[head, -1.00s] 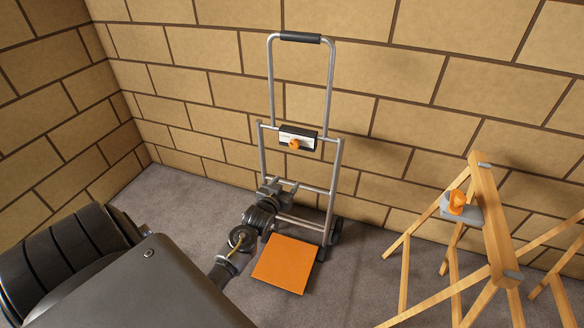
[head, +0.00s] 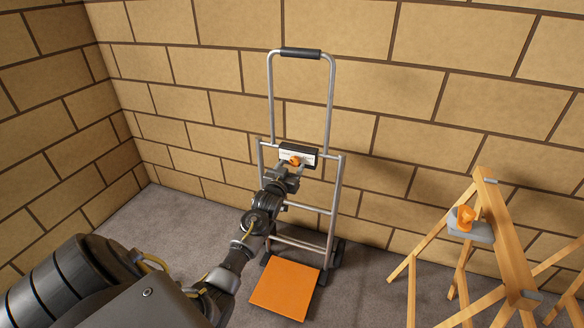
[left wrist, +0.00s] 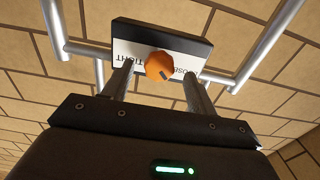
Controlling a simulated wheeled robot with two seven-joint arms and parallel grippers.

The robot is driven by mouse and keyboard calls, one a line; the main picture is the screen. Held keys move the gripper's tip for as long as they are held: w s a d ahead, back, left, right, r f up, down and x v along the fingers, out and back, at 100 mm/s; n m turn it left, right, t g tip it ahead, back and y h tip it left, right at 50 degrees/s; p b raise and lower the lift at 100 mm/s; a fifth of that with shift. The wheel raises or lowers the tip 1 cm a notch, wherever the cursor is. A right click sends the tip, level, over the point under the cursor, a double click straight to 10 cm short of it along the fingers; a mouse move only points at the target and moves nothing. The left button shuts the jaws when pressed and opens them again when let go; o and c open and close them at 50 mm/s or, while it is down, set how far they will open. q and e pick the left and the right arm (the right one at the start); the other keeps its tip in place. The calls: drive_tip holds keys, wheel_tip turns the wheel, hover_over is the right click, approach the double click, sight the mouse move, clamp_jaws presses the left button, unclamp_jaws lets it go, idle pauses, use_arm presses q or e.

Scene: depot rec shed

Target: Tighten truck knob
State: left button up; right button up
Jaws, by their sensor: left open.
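The hand truck (head: 332,190) stands upright against the block wall with its orange toe plate (head: 285,287) on the floor. A black-and-white box on its upper crossbar bears the orange knob (head: 295,160). In the left wrist view the knob (left wrist: 160,65) has a dark mark on its face. The white label (left wrist: 130,50) reads "TIGHT" on the left and part of another word on the right, upside down. My left gripper (head: 291,166) is open just below the knob. Its two fingers (left wrist: 157,80) show to the left and right of the knob, apart from it. My right gripper is not in view.
A wooden sawhorse (head: 495,230) stands at the right, with a grey bracket holding an orange part (head: 465,218) on it. The block wall (head: 200,80) is close behind the truck. Grey floor (head: 370,290) is clear between truck and sawhorse.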

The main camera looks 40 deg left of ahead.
use_arm(q)
drive_tip(key=shift+x, duration=0.85)
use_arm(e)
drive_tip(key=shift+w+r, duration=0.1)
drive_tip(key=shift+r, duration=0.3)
use_arm(q)
drive_tip(key=shift+c, duration=0.4)
drive_tip(key=c, duration=0.9)
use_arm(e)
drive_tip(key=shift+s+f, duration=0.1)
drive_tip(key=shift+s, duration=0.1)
